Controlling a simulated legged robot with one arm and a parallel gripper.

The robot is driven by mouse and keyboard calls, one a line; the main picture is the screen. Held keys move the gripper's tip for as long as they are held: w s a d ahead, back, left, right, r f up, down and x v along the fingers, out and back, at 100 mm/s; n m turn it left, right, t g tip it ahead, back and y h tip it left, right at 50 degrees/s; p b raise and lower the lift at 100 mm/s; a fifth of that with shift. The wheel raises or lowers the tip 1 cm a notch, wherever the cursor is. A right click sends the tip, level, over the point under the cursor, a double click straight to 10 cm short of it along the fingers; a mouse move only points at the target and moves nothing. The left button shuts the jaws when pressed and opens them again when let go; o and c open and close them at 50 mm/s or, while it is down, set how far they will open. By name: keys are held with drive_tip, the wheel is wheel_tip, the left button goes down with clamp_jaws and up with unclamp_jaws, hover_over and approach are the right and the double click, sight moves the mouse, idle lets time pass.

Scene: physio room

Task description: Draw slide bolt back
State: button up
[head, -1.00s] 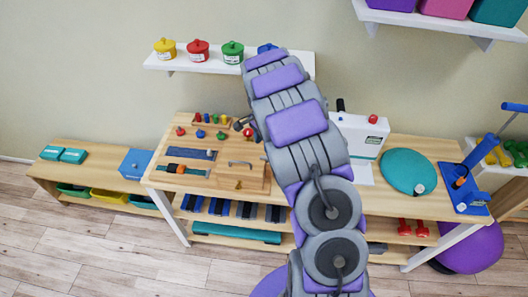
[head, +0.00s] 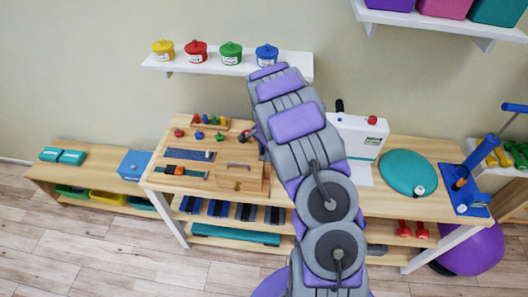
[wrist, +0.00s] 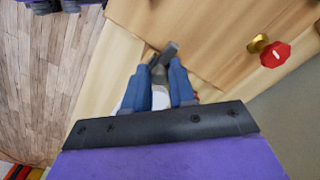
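The wooden practice board (head: 195,177) lies on the bench, with a wooden box (head: 238,178) at its right. My gripper is mostly hidden behind my arm in the head view, by the box's upper right corner. In the wrist view the two blue fingers of my gripper (wrist: 160,75) stand a little apart. A grey, bar-like piece (wrist: 168,52) shows between and just beyond their tips, beside the wooden face. It may be the slide bolt's handle; I cannot tell for sure, nor whether the fingers touch it. The bolt's position is not visible.
A red knob on a brass stem (wrist: 273,54) is to the right of the fingers in the wrist view. The white machine (head: 358,135) and the teal disc (head: 408,172) stand right of my arm. A shelf with coloured pots (head: 230,53) hangs above.

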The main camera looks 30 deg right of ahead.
drive_tip(key=shift+d, duration=0.85)
drive_tip(key=shift+c, duration=1.4)
clamp_jaws()
drive_tip(key=shift+w+a, duration=0.1)
drive_tip(key=shift+a, duration=0.5)
drive_tip(key=shift+d, duration=0.1)
drive_tip(key=shift+s+d+p, duration=0.3)
drive_tip(key=shift+s+d, duration=0.55)
drive_tip(key=shift+d, duration=0.1)
drive_tip(key=shift+s+d+f, duration=0.1)
drive_tip(key=shift+s+d, duration=0.05)
drive_tip(key=shift+d, duration=0.2)
drive_tip(key=o, duration=0.7)
unclamp_jaws()
drive_tip(key=shift+o, duration=0.2)
